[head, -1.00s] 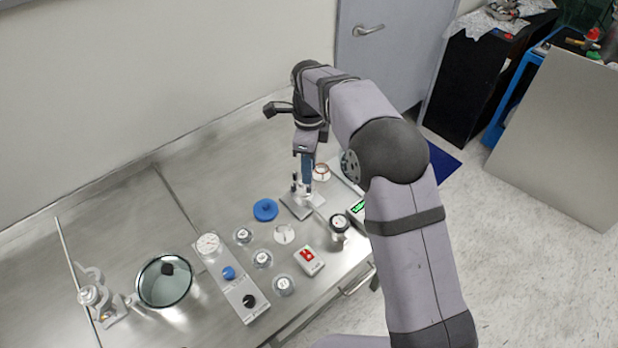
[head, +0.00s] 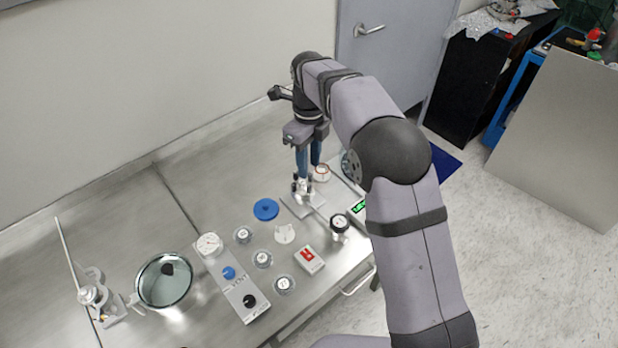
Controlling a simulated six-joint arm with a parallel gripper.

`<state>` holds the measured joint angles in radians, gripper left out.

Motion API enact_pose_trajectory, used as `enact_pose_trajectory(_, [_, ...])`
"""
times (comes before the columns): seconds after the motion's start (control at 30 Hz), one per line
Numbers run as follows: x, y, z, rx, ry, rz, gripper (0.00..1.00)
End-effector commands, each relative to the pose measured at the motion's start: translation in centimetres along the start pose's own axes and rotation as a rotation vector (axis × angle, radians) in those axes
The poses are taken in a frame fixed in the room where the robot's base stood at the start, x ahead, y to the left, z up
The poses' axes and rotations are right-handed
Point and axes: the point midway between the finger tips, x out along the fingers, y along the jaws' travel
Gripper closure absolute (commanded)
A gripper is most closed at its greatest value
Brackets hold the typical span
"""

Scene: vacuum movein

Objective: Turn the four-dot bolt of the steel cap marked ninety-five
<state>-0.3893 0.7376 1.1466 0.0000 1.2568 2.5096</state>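My gripper (head: 308,174) points down at the back right of the steel bench. Its two blue fingers show a gap between them, and their tips are at the top of a small steel fixture (head: 302,190) on a flat plate. I cannot tell whether the fingers touch or clamp any part of it. Small round steel-rimmed caps with white labels stand in front: one (head: 242,235), another (head: 263,259) and a third (head: 284,285). Their markings are too small to read. No ninety-five mark or four-dot bolt can be made out.
A green display (head: 358,207) is at the right edge.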

Motion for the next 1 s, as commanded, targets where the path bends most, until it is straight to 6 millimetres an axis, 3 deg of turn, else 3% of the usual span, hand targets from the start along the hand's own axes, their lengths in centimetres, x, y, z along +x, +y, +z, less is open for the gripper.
enact_pose_trajectory(0.37, [0.6,0.0,0.0,0.088,0.003,0.002,0.7])
enact_pose_trajectory(0.8, [5.7,0.1,-0.1,0.086,0.004,0.002,0.7])
enact_pose_trajectory(1.0, [7.1,0.0,0.0,0.086,0.001,0.001,0.7])
